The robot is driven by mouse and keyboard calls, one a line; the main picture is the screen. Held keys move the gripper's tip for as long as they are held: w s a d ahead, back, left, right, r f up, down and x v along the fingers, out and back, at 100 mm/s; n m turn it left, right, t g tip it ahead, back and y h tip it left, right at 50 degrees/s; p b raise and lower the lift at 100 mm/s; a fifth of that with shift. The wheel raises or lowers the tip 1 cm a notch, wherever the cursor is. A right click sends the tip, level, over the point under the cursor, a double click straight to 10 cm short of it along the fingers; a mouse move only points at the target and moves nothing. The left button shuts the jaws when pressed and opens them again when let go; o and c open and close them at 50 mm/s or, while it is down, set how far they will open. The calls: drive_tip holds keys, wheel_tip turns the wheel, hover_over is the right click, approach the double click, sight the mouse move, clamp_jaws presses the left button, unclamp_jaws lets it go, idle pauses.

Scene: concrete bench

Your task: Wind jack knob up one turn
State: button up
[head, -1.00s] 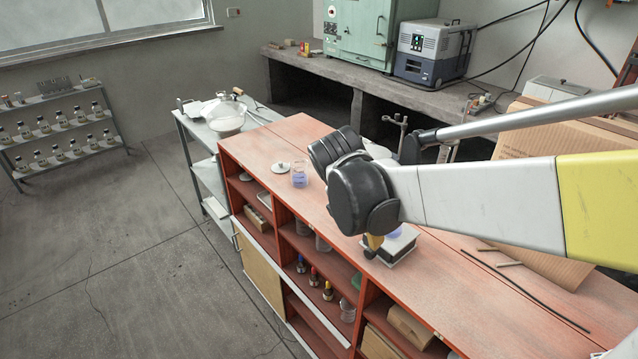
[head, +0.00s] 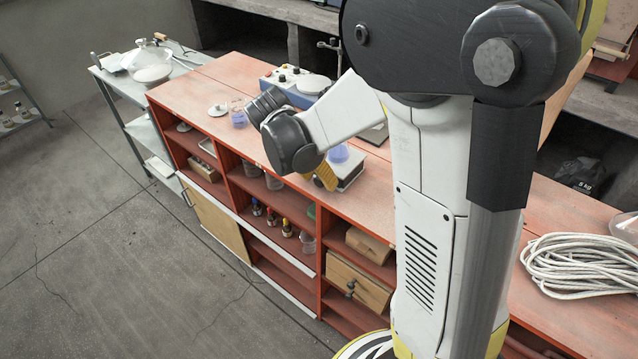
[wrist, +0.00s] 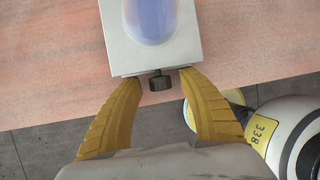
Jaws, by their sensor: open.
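The lab jack (wrist: 113,30) has a pale square top plate and stands near the front edge of the red bench. A vessel of blue-violet liquid (wrist: 150,15) rests on it. The dark jack knob (wrist: 160,82) sticks out from its front side. My gripper (wrist: 160,78) is open, with one yellow finger on each side of the knob and a gap on both sides. The fingertips are close to the jack's front edge; contact cannot be told. In the head view the jack (head: 350,176) and vessel (head: 338,153) show behind my gripper (head: 326,178), and the knob is hidden.
On the red bench top (head: 215,75) stand a beaker of blue liquid (head: 238,117) and a blue-white instrument (head: 290,84). Coiled rope (head: 585,265) lies at right. Shelves below hold bottles and a wooden drawer box (head: 358,282). The floor in front is clear.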

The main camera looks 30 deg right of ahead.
drive_tip(key=shift+d+f, duration=0.15)
drive_tip(key=shift+f, duration=0.1)
clamp_jaws()
drive_tip(key=shift+s+r+t+y+p, duration=0.15)
drive_tip(key=shift+t+y+p, duration=0.2)
drive_tip(key=shift+t, duration=0.45)
drive_tip(key=m+t+y, duration=0.1)
drive_tip(key=t, duration=0.1)
drive_tip(key=shift+t, duration=0.3)
unclamp_jaws()
